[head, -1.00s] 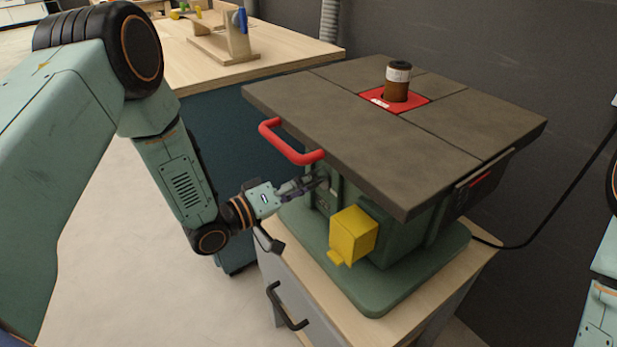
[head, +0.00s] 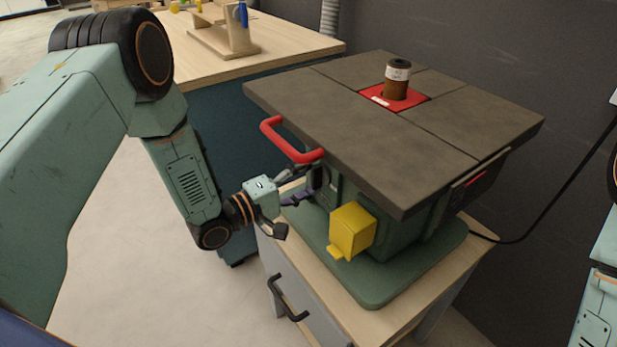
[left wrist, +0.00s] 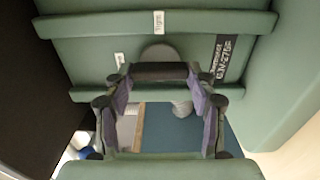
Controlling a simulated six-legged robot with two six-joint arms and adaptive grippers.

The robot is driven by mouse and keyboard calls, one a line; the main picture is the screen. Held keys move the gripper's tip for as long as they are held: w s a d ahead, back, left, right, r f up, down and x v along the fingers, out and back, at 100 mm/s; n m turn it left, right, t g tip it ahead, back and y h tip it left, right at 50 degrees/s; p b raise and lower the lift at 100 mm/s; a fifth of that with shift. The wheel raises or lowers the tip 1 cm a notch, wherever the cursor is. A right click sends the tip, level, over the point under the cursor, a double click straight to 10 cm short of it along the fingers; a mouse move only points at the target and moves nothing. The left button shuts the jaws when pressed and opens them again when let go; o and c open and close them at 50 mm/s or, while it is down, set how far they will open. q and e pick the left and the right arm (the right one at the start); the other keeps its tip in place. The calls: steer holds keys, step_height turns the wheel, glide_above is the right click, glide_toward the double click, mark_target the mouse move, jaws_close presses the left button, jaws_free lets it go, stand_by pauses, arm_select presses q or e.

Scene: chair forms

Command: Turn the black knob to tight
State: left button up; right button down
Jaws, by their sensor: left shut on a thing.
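The black knob (left wrist: 160,71) is a dark bar in front of a grey round plate on the green machine's side. In the left wrist view it lies crosswise, its ends between the two fingers of my left gripper (left wrist: 160,90). The gripper is shut on it. A small white label (left wrist: 158,22), which seems to read "TIGHT", sits above the knob's middle; another (left wrist: 118,60) is near its left end, too small to read. In the head view my left gripper (head: 304,186) reaches under the tabletop, and the knob (head: 318,179) is partly hidden by the fingers. My right gripper is out of view.
The machine's grey tabletop (head: 400,135) overhangs the gripper. A red handle (head: 288,142) sticks out just above it, and a yellow box (head: 352,230) is close to its right. A wooden bench (head: 270,52) stands behind. The floor at left is open.

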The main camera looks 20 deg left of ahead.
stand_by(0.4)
arm_select(q)
steer(key=o, duration=1.2)
steer(key=shift+c, duration=0.2)
steer(key=shift+s+a, duration=0.1)
steer(key=v, duration=1.1)
steer(key=shift+s+a, duration=0.25)
steer(key=shift+s, duration=0.05)
steer(key=shift+w, duration=0.1)
steer(key=x, duration=1.2)
